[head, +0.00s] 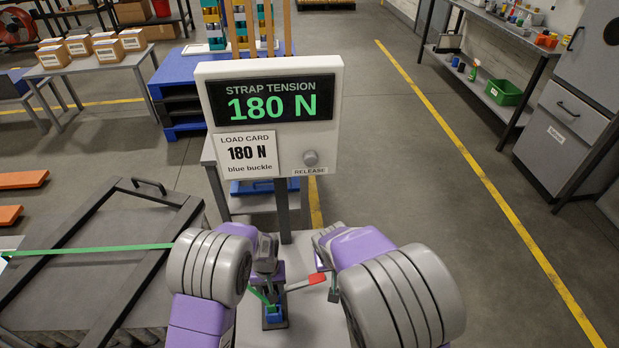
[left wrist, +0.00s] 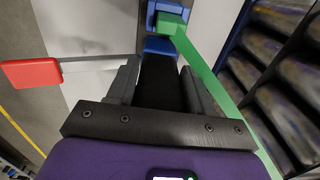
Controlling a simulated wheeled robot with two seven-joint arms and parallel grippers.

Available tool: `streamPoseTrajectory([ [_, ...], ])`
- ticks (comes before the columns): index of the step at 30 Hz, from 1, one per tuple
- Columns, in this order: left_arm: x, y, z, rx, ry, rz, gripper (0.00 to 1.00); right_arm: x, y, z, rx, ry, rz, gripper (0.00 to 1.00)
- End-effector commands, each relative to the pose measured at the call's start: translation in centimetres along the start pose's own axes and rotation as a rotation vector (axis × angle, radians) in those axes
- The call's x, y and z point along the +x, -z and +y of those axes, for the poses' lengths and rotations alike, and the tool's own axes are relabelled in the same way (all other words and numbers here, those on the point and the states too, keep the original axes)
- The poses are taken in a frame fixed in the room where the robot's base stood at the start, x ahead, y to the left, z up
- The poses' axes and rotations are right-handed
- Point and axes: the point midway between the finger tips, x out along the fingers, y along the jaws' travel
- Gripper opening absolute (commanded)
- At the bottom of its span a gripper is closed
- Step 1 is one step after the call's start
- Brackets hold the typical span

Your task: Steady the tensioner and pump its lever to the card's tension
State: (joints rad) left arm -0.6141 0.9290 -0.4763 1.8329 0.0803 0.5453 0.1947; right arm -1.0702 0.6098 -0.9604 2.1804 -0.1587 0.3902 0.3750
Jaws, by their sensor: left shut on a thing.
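The strap tensioner (head: 272,312) stands on a light pedestal, with blue parts and a green strap (head: 100,248) running off to the left. My left gripper (head: 266,262) is shut on the tensioner's dark body (left wrist: 160,82), which the left wrist view shows between its fingers. The lever (head: 305,283) points right, with a red handle that also shows in the left wrist view (left wrist: 32,73). My right gripper (head: 332,285) is beside the red handle; its fingers are mostly hidden and contact is unclear. The display (head: 272,104) reads 180 N in green. The load card (head: 248,153) says 180 N, blue buckle.
A grey release knob (head: 311,158) sits on the display panel. A dark-framed pallet or conveyor (head: 100,265) lies to the left. A blue pallet stack (head: 175,75) stands behind the panel. The floor to the right is clear up to the workbench (head: 490,75).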

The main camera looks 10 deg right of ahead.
Motion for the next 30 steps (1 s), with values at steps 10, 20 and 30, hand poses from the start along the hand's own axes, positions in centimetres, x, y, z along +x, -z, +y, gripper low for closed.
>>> streamPoseTrajectory([
  [10, -0.03, 0.06, -0.09, -0.001, 0.001, 0.001, 0.00, 0.00, 0.00, 0.00, 0.000, 0.000, 0.000, 0.00],
  [20, -0.03, 0.07, -0.08, -0.001, 0.001, 0.002, 0.00, 0.00, 0.00, 0.00, 0.000, 0.000, 0.000, 0.00],
  [30, -0.03, 0.06, -0.06, -0.001, 0.000, 0.002, 0.71, 0.00, 0.00, 0.00, 0.000, 0.000, 0.000, 0.00],
])
